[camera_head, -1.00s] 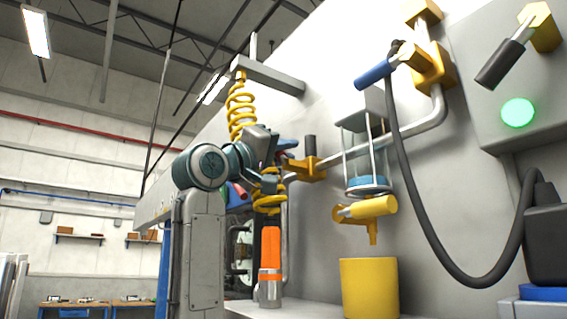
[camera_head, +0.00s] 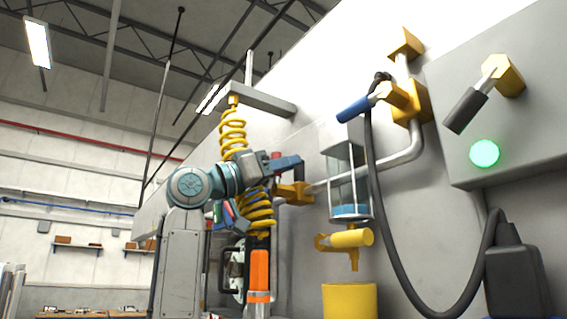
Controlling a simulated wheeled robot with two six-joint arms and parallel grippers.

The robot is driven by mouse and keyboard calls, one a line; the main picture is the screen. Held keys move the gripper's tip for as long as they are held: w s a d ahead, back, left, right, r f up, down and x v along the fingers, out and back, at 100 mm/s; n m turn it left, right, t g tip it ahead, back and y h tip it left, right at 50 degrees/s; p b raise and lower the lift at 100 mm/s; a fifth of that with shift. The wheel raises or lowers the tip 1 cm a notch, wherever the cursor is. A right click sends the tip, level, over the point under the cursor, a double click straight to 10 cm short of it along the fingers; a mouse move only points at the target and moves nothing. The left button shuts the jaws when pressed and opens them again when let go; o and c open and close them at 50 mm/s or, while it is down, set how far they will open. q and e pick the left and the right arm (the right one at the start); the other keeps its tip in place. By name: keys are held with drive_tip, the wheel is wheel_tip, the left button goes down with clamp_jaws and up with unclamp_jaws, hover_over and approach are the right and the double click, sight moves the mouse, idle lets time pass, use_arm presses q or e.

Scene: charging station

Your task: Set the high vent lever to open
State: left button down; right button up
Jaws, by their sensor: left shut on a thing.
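A yellow valve (camera_head: 294,193) sits on the grey pipe at mid-left. The left gripper is at the valve from the left, shut on what appears to be this handle. A blue-handled lever (camera_head: 354,109) on a yellow valve (camera_head: 404,101) is higher on the pipe. A black-handled lever (camera_head: 465,111) slants down-left from a yellow mount on the grey panel. I cannot tell from labels which one is the high vent lever. My right gripper is not in view.
A coiled yellow hose (camera_head: 232,128) hangs close to my left arm. A glass cylinder (camera_head: 347,180) hangs right of the valve, above a yellow container (camera_head: 350,301). A black cable (camera_head: 383,235) loops on the right. A green light (camera_head: 484,153) glows on the panel.

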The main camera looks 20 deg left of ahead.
use_arm(q)
drive_tip(key=shift+m, duration=0.3)
drive_tip(key=c, duration=1.5)
unclamp_jaws()
drive_tip(key=shift+d, duration=0.1)
drive_tip(key=shift+o, duration=1)
drive_tip(key=b+v, duration=0.6)
drive_tip(key=v, duration=0.5)
drive_tip(key=shift+w, duration=0.1)
